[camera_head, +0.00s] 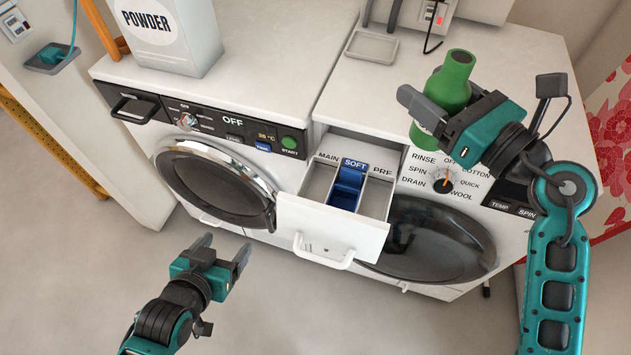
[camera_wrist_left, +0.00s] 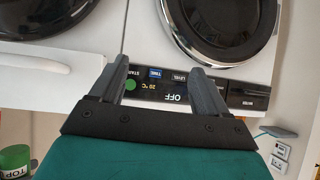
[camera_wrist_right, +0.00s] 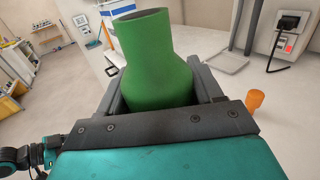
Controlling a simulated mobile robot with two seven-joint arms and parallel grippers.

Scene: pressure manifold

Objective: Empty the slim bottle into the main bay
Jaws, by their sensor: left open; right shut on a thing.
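The slim green bottle (camera_head: 449,87) is held in my right gripper (camera_head: 432,108), above the top front of the right-hand washer. It is nearly upright with a slight tilt, and its neck points up. In the right wrist view the bottle (camera_wrist_right: 157,65) sits between both fingers. The detergent drawer (camera_head: 325,227) is pulled out, with bays labelled MAIN, SOFT and PRE. The main bay (camera_head: 318,184) is the left one; the blue SOFT insert (camera_head: 348,186) is in the middle. My left gripper (camera_head: 222,247) is open and empty, low in front of the left washer.
A white POWDER box (camera_head: 168,38) stands on the left washer. A grey tray (camera_head: 372,46) lies on the right washer's top, near a wall box with a hanging cord. In the left wrist view, a green-topped container (camera_wrist_left: 14,157) shows at lower left. Floor in front is clear.

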